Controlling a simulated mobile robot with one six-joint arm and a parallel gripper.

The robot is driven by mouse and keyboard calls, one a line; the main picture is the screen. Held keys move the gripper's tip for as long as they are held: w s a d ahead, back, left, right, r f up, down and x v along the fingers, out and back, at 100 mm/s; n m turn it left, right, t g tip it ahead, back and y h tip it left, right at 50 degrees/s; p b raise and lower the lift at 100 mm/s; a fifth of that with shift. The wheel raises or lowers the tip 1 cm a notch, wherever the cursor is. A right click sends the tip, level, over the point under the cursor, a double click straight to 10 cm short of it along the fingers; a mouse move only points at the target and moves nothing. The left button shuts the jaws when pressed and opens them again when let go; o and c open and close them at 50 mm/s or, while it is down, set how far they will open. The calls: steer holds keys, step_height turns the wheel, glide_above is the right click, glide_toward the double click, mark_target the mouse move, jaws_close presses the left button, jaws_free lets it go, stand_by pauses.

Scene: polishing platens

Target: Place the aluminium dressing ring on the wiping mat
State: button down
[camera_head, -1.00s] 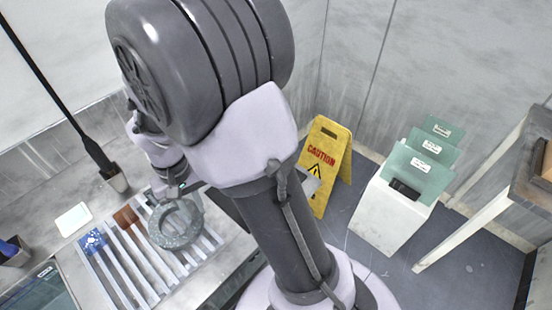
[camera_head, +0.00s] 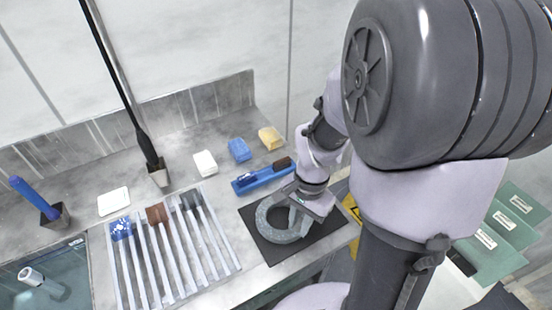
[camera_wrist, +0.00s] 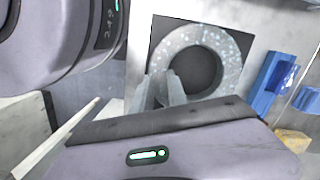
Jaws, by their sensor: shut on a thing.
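The aluminium dressing ring (camera_head: 268,224) is grey and speckled. It lies flat over the dark wiping mat (camera_head: 318,231) in the head view; I cannot tell whether it touches the mat or is just above it. My gripper (camera_head: 298,213) is shut on the near-right part of the ring's band. Its fingers (camera_wrist: 161,92) also show in the wrist view and hide a bit of the ring.
A slatted rack (camera_head: 185,262) with several brushes is left of the mat. The bench's front edge is close to the mat.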

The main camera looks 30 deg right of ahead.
steer(key=d, duration=0.1)
steer(key=w+d, duration=0.1)
steer(key=d, duration=0.1)
steer(key=w+d+f+b, duration=0.1)
steer(key=shift+d, duration=0.35)
step_height(320, 180, down, 3)
steer(key=shift+a+f+b, duration=0.1)
steer(key=shift+f+b, duration=0.1)
steer(key=shift+b, duration=0.85)
steer(key=shift+r, duration=0.2)
steer(key=shift+f, duration=0.2)
steer(key=c, duration=1.3)
jaws_free()
steer(key=shift+r, duration=0.1)
step_height(320, 180, up, 12)
steer(key=d+p, duration=0.1)
steer(key=p, duration=0.5)
steer(key=s+a+r+n+t, duration=0.3)
steer(key=a+r, duration=0.3)
steer(key=a, duration=0.3)
steer(key=s+a+r+n+t, duration=0.2)
steer(key=a+r+n+t, duration=0.1)
steer(key=a+r+n, duration=0.2)
steer(key=a+r, duration=0.2)
steer(key=a, duration=0.2)
steer(key=shift+s+a+n+y, duration=0.15)
steer(key=shift+s+n+y, duration=0.15)
steer(key=shift+s+n, duration=0.1)
